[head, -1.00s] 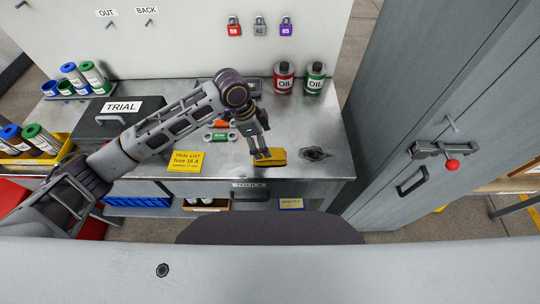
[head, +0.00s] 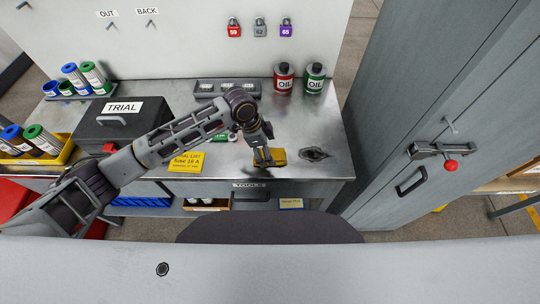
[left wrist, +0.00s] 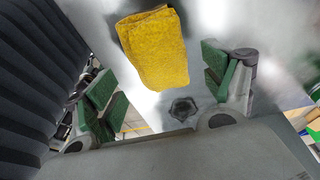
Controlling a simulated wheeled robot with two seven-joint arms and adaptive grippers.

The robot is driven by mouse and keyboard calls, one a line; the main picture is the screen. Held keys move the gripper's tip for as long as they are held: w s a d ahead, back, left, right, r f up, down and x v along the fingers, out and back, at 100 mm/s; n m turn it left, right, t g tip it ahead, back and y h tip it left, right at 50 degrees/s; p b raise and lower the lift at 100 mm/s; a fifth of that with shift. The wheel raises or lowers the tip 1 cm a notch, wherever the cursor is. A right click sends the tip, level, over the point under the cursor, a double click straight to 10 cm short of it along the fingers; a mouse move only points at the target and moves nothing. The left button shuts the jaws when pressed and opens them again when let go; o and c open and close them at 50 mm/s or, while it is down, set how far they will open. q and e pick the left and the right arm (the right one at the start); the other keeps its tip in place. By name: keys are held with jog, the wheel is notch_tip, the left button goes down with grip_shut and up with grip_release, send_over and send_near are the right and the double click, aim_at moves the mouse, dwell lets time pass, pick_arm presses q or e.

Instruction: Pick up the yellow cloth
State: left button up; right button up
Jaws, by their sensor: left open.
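The yellow cloth (head: 279,156) lies folded near the front edge of the metal workbench (head: 325,175). It also shows in the left wrist view (left wrist: 155,50), at the top middle. My left gripper (head: 262,162) is at the cloth's left end in the head view and hides part of it. In the left wrist view my left gripper (left wrist: 163,88) has its green-padded fingers wide apart, with nothing held. The cloth's near end reaches into the span between them, but I cannot tell the height gap. My right gripper is not in view.
A dark crumpled rag (head: 315,154) lies right of the cloth. A yellow list card (head: 187,162) is to the left, by a black TRIAL case (head: 110,120). Red (head: 284,78) and green (head: 315,78) oil cans stand behind. A grey cabinet (head: 430,120) borders the right.

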pick_arm(q)
jog(key=shift+x, duration=1.4)
jog(key=c, duration=1)
jog(key=shift+c, duration=0.2)
notch_tip(320, 180, up, 10)
jog(key=shift+b, duration=0.3)
